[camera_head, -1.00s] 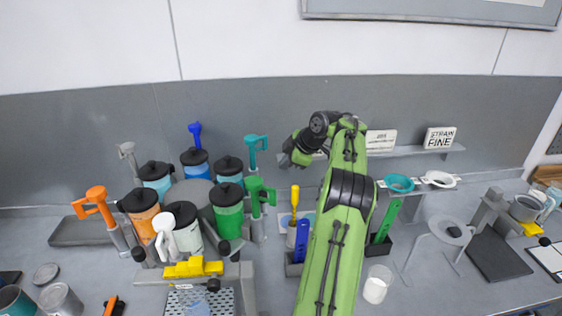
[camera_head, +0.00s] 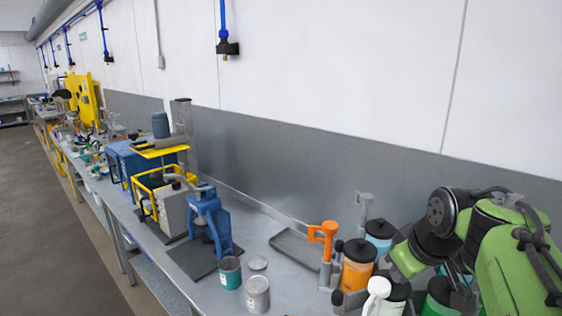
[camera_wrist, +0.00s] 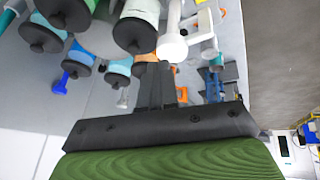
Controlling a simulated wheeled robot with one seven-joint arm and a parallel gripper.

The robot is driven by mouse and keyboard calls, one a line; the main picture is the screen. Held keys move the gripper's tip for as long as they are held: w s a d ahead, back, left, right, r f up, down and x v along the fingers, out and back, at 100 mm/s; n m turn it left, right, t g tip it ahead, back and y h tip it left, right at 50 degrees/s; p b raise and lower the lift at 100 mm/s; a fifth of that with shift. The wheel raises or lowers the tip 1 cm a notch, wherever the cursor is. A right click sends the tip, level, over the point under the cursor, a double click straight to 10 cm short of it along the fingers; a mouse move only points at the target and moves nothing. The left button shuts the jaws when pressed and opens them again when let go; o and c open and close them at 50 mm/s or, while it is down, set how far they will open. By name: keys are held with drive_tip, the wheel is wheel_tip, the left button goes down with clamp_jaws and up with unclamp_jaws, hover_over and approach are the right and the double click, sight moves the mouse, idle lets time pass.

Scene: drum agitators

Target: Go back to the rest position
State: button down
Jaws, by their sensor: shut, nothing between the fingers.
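My gripper (camera_wrist: 162,82) is shut and empty in the wrist view, its dark fingers together. Beyond it are the drum agitator's colored canisters, seen upside down: a white one (camera_wrist: 138,18), blue ones (camera_wrist: 77,62) and part of an orange one. None is held. In the head view my green arm fills the lower right and covers part of the canister group; my gripper's fingers cannot be made out there. The orange canister (camera_head: 357,268) with its black lid, an orange-handled tool (camera_head: 325,240) and a white-handled tool (camera_head: 377,292) stand just left of my arm.
A blue press (camera_head: 208,222), an empty grey tray (camera_head: 297,246) and two tins, one teal (camera_head: 231,272) and one grey (camera_head: 257,294), stand on the bench left of the canisters. A grey wall runs behind. Open floor (camera_head: 60,250) lies at the left.

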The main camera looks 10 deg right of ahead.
drive_tip(key=s+a+f+m, duration=0.2)
drive_tip(key=s+a+f, duration=0.3)
drive_tip(key=s, duration=0.5)
drive_tip(key=s+a+f+m, duration=0.2)
drive_tip(key=s+a, duration=0.5)
drive_tip(key=s, duration=0.3)
wheel_tip(320, 180, down, 7)
drive_tip(key=b, duration=0.7)
drive_tip(key=shift+d+f, duration=0.15)
drive_tip(key=shift+d, duration=0.15)
